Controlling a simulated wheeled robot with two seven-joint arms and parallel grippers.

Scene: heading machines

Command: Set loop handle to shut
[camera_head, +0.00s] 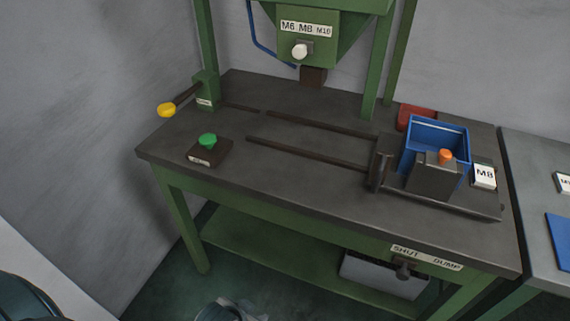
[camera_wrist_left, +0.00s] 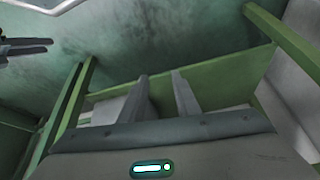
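The loop handle (camera_head: 403,270) is a small dark piece on the table's front edge, just below the SHUT / DUMP label (camera_head: 426,258). It hangs below the middle of the label, nearer neither word clearly; its exact setting is too small to tell. My left gripper (camera_head: 232,309) is at the bottom edge of the head view, partly cut off, well left of the handle and apart from it. In the left wrist view its two grey fingers (camera_wrist_left: 163,95) are apart with nothing seen between them. A dark two-pronged piece at that view's left edge may be my right gripper (camera_wrist_left: 48,45).
A grey bin (camera_head: 385,274) sits under the table behind the handle. The green table leg (camera_head: 185,220) stands left. On the table (camera_head: 300,185) are a green button (camera_head: 208,140), a yellow-knobbed lever (camera_head: 167,109) and a blue bin (camera_head: 437,135). A second table (camera_head: 540,180) is at right.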

